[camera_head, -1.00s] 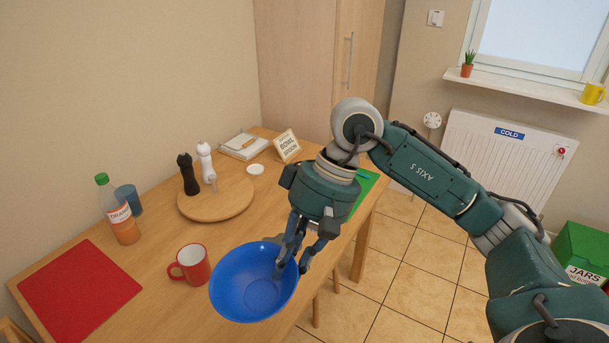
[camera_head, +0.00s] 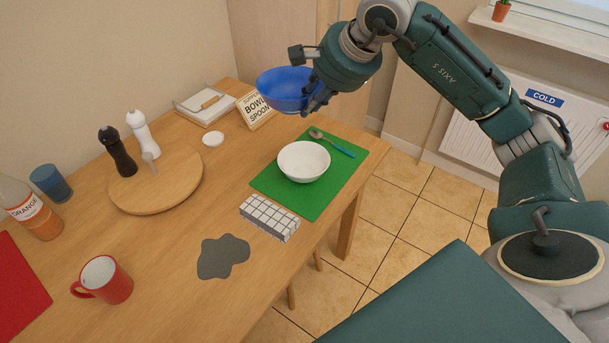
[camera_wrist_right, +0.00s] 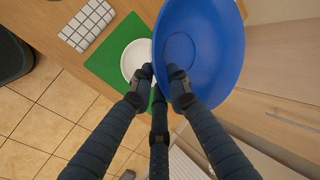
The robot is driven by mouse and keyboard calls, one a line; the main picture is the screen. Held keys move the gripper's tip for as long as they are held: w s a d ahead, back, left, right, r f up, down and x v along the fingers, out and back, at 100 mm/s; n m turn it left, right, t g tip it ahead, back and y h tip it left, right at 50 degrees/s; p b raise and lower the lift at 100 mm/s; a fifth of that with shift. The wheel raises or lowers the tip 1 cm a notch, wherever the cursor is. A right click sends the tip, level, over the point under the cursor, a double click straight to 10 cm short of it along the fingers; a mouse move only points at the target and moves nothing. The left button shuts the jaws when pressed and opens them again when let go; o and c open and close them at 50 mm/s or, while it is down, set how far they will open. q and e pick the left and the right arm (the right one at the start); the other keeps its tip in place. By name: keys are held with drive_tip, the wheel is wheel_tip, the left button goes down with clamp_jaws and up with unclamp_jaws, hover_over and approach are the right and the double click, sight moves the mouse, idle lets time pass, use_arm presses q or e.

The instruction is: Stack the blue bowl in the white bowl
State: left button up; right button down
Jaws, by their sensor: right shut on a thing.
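My right gripper (camera_head: 318,97) is shut on the rim of the blue bowl (camera_head: 281,88) and holds it in the air above the far part of the table. The blue bowl also shows in the right wrist view (camera_wrist_right: 212,45), with the fingers at its edge. The white bowl (camera_head: 303,162) stands upright on the green mat (camera_head: 328,190), lower and nearer than the blue bowl. In the right wrist view the white bowl (camera_wrist_right: 133,56) is partly hidden behind the fingers and the blue bowl. My left gripper is not in view.
A spoon with a blue handle (camera_head: 336,146) lies beside the white bowl. A white tiled block (camera_head: 269,216) and a grey patch (camera_head: 222,257) are nearer. A sign (camera_head: 254,109) stands behind. A round board (camera_head: 180,185) with two mills and a red mug (camera_head: 106,279) are to the left.

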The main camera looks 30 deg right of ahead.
drive_tip(key=shift+w+d+r+m+h, duration=0.3)
drive_tip(key=shift+d+m+h, duration=0.05)
drive_tip(key=shift+d+m, duration=0.2)
drive_tip(key=shift+w+d+r+m+h, duration=0.25)
drive_tip(key=shift+d+m+h, duration=0.1)
drive_tip(key=shift+d+m, duration=0.15)
drive_tip(key=shift+m, duration=0.25)
drive_tip(key=f, duration=1.3)
drive_tip(key=f+p, duration=0.1)
drive_tip(key=f, duration=0.5)
drive_tip(key=shift+d+f, duration=0.25)
drive_tip(key=shift+f, duration=0.15)
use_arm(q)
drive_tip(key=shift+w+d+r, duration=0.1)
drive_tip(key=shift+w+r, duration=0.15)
use_arm(e)
drive_tip(key=shift+w, duration=0.1)
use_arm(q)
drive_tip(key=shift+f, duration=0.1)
use_arm(e)
drive_tip(key=shift+f+b, duration=0.65)
drive_tip(key=shift+b, duration=0.3)
drive_tip(key=c, duration=1.7)
unclamp_jaws()
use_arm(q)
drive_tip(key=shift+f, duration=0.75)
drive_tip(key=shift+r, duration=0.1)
use_arm(e)
drive_tip(key=shift+r, duration=0.15)
